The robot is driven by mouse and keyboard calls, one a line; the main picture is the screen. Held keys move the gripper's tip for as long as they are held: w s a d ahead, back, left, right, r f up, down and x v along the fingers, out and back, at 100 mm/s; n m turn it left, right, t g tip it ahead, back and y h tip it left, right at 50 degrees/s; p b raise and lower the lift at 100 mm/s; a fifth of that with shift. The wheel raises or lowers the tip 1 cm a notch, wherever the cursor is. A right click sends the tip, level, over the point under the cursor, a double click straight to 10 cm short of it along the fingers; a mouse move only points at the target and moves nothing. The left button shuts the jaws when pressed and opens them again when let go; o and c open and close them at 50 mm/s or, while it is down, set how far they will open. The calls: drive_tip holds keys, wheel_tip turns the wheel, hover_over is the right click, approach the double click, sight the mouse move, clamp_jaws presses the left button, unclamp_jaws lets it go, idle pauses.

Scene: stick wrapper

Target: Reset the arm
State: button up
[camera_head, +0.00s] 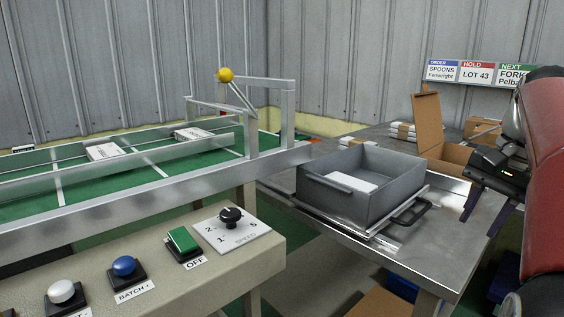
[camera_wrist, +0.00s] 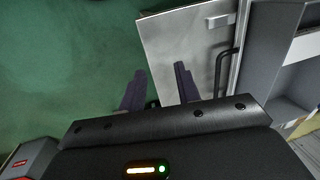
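My gripper (camera_head: 483,213) is at the right of the head view, beyond the right edge of the metal table, with its fingers pointing down. In the wrist view my gripper (camera_wrist: 160,88) shows two dark fingers set apart with nothing between them. Below it in the wrist view lie the green floor (camera_wrist: 60,60) and a corner of the metal table (camera_wrist: 185,50). My red and dark arm fills the right edge of the head view and hides what is behind it.
A grey metal drawer (camera_head: 322,194) holding a white block (camera_head: 352,183) sits on the metal table (camera_head: 452,245). An open cardboard box (camera_head: 428,125) stands behind. A conveyor (camera_head: 150,195) with white packs (camera_head: 103,151) is at left. A control panel (camera_head: 215,275) with buttons and a speed dial is in front.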

drive_tip(key=s+a+f+n+t, duration=0.1)
drive_tip(key=s+a+f+n, duration=0.2)
drive_tip(key=a+f, duration=0.3)
drive_tip(key=s+a+f+n+t+h, duration=0.1)
drive_tip(key=s+a+f+n, duration=0.2)
drive_tip(key=a+f, duration=0.3)
drive_tip(key=s+a+f+n+t, duration=0.1)
drive_tip(key=s+a+f+n, duration=0.3)
drive_tip(key=a, duration=0.5)
wheel_tip(320, 180, down, 3)
drive_tip(key=shift+a+r+t, duration=0.15)
drive_tip(key=shift+t, duration=0.25)
idle(0.8)
